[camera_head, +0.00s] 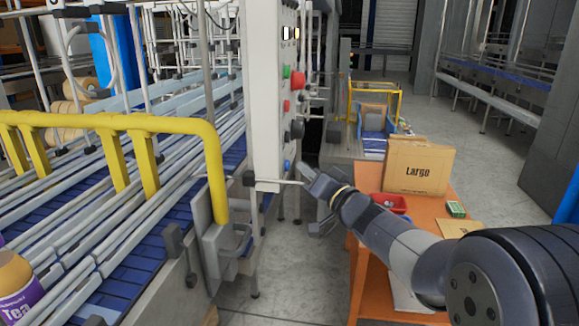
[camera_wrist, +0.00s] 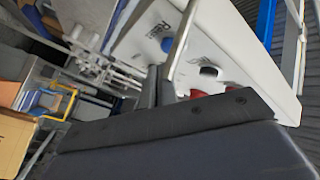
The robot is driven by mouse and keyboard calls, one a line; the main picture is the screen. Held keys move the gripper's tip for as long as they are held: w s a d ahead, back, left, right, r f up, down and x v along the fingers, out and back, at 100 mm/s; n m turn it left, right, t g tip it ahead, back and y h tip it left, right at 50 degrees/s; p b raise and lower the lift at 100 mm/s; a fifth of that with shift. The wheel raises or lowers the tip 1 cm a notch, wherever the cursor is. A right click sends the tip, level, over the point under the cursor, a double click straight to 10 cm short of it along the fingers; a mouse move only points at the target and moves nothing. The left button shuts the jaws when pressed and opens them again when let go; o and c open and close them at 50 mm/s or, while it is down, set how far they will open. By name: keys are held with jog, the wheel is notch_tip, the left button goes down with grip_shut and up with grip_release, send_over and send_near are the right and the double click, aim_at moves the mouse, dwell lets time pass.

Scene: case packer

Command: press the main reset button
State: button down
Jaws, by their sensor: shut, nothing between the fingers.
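A blue button (camera_head: 287,165) sits low on the pale control panel (camera_head: 262,100) in the head view. It also shows in the wrist view (camera_wrist: 167,44), beside lettering I cannot read fully, so I cannot confirm it is the main reset. My gripper (camera_head: 307,171) is shut and empty, just right of the blue button. A small gap seems to separate them, though the depth is hard to judge. In the wrist view the shut fingers (camera_wrist: 162,84) point toward the panel, below the blue button in the picture.
Above the blue button are a black knob (camera_head: 297,129), a red button (camera_head: 286,105), a red mushroom button (camera_head: 298,80) and a green button (camera_head: 286,71). A thin rod (camera_head: 275,181) juts out below. An orange table (camera_head: 370,180) holds a Largo carton (camera_head: 418,168).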

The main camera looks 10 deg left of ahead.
jog(key=shift+a, duration=0.1)
dwell(0.5)
jog(key=shift+a, duration=0.35)
jog(key=shift+a, duration=0.5)
dwell(0.6)
dwell(0.4)
jog(key=shift+d+p, duration=0.55)
jog(key=shift+d, duration=0.35)
jog(key=d+p, duration=0.2)
jog(key=d, duration=0.3)
jog(key=shift+s, duration=0.1)
dwell(0.5)
